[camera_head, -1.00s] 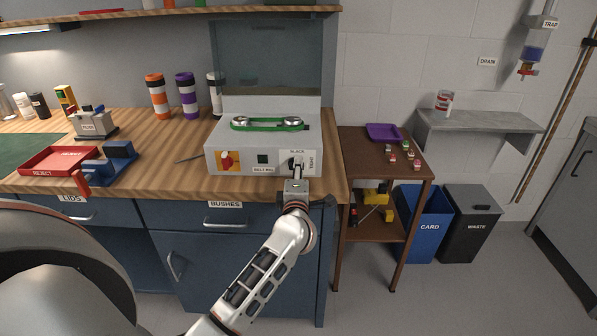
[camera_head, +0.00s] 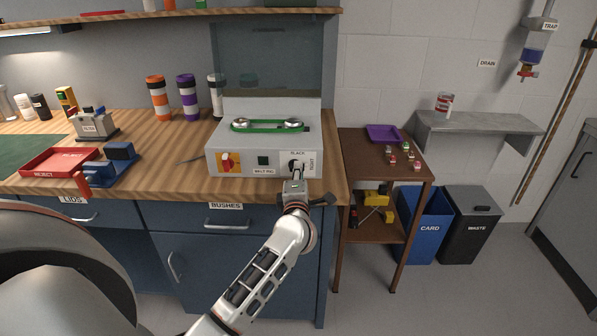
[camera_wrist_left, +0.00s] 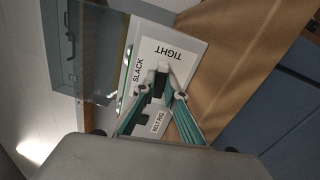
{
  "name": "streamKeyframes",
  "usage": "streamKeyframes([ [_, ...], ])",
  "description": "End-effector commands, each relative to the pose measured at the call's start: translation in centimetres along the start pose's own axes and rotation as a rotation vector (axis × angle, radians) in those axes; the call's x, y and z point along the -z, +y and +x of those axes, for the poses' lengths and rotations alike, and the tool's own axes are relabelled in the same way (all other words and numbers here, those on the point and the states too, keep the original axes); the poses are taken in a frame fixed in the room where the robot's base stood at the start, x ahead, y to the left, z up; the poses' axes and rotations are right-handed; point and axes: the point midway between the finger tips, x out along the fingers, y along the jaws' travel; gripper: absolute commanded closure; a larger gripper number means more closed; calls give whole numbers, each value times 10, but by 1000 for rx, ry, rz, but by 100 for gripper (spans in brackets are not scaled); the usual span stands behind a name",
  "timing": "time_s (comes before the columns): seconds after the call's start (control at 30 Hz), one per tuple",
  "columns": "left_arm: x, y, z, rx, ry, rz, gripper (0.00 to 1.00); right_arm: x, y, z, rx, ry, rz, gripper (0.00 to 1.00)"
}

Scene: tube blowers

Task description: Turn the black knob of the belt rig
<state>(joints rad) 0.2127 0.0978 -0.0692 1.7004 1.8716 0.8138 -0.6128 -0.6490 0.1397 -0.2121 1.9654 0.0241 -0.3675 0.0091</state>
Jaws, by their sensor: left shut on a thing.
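The belt rig (camera_head: 222,143) is a pale box at the right end of the wooden bench, with a green belt (camera_head: 266,125) over two pulleys on top. Its black knob (camera_head: 295,164) is on the right of the front panel, between the SLACK and TIGHT labels, mostly covered by my gripper. My left gripper (camera_head: 296,172) is shut on the knob from the front. In the left wrist view its fingertips (camera_wrist_left: 165,80) close in beside the SLACK and TIGHT labels, and the knob is largely hidden between them. My right gripper is not in view.
A red-and-yellow switch (camera_head: 228,162) and a dark square (camera_head: 263,160) are on the same panel. A clear screen (camera_head: 265,60) stands behind the rig. Bottles, a red reject tray (camera_head: 60,161) and a blue fixture (camera_head: 112,165) are to the left. A brown trolley (camera_head: 355,150) stands at right.

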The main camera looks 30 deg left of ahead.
Motion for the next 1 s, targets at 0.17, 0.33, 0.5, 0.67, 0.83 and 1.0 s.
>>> streamKeyframes([
  [0.17,0,3,0,1,-1,-131,100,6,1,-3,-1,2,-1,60],
  [0.33,0,4,0,1,-1,-290,100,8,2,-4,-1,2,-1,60],
  [0.5,1,6,0,2,-1,-453,100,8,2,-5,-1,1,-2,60],
  [0.67,2,7,0,2,-1,-605,100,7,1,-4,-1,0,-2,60],
  [0.83,4,8,0,2,0,-767,100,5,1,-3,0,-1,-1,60],
  [1.0,5,9,0,2,0,-930,100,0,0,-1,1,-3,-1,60],
])
